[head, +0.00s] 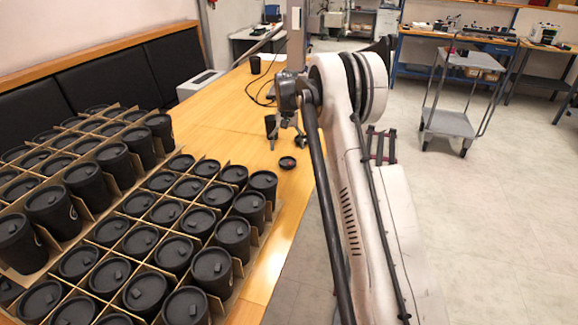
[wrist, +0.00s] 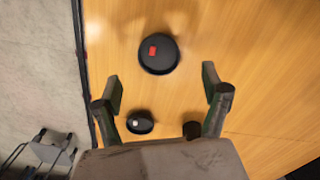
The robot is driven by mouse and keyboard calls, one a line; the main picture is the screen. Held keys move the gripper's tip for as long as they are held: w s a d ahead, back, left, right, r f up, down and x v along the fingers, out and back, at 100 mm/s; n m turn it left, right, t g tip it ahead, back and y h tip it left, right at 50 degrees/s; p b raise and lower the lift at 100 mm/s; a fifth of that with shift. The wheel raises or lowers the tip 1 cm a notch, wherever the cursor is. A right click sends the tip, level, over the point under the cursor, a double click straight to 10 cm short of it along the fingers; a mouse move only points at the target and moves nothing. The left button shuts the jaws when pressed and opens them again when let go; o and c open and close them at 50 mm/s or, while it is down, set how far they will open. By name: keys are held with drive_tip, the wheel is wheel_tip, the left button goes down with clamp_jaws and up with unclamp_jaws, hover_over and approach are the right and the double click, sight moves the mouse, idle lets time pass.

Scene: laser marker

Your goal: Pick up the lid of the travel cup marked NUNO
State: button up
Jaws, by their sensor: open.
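A round black lid with a red tab (wrist: 159,53) lies on the wooden table ahead of my fingers in the wrist view. A low black lid also shows near the table's right edge in the head view (head: 287,163). My gripper (wrist: 161,87) is open and empty, its fingers spread to either side, short of the red-tabbed lid; in the head view it hangs above the table (head: 286,140). A smaller round black item with a pale mark (wrist: 140,122) shows by the left finger. A black cup (head: 270,124) stands beside my gripper. No NUNO marking is readable.
Cardboard-divided crates of black lidded cups (head: 130,225) fill the left front. Another black cup (head: 255,64) stands farther back near cables. The table edge and floor lie right of my gripper in the head view. A grey trolley (head: 455,122) stands on the floor.

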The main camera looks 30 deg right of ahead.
sight(288, 163)
drive_tip(key=shift+f+b, duration=0.5)
drive_tip(key=shift+f, duration=3.2)
drive_tip(key=shift+c, duration=0.5)
drive_tip(key=c, duration=1)
drive_tip(key=shift+r, duration=0.15)
